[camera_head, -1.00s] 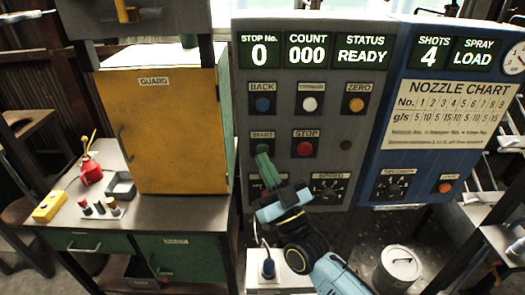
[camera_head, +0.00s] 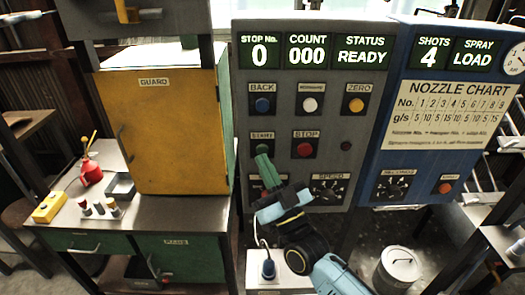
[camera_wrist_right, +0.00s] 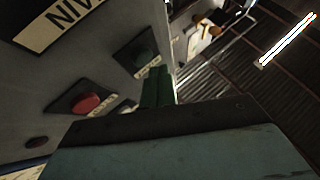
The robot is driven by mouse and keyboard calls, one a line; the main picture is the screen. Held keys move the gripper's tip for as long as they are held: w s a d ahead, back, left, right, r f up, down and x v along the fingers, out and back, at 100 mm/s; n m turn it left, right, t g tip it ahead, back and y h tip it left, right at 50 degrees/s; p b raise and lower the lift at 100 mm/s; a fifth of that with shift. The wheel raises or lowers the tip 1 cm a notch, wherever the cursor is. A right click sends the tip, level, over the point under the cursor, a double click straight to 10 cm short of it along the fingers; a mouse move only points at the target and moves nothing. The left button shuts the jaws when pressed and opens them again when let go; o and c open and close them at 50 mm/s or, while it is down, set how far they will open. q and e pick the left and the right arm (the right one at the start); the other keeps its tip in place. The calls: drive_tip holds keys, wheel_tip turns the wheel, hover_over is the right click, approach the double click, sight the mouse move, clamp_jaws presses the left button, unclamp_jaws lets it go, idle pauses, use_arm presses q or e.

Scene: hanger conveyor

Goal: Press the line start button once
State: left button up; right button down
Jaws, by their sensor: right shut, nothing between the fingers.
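The green start button (camera_head: 262,149) sits under its START label on the grey control panel (camera_head: 240,110). My right gripper (camera_head: 264,160) is shut and empty, its green fingertips just below the button in the head view, overlapping its lower part. In the right wrist view, the fingers (camera_wrist_right: 157,85) point at the panel beside a dark green button (camera_wrist_right: 146,57); whether they touch it I cannot tell. The displays read stop 0, count 000, status READY. My left gripper is not in view.
The red STOP button (camera_head: 304,150) is right of START, with BACK (camera_head: 262,105) above. A SPEED dial (camera_head: 329,188) is lower right, close to my right gripper. A blue panel (camera_head: 378,150) adjoins on the right; a yellow guard cabinet (camera_head: 160,130) stands left.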

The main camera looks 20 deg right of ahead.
drive_tip(key=shift+w, duration=0.2)
idle(0.6)
drive_tip(key=shift+w+d, duration=0.1)
drive_tip(key=shift+w, duration=0.15)
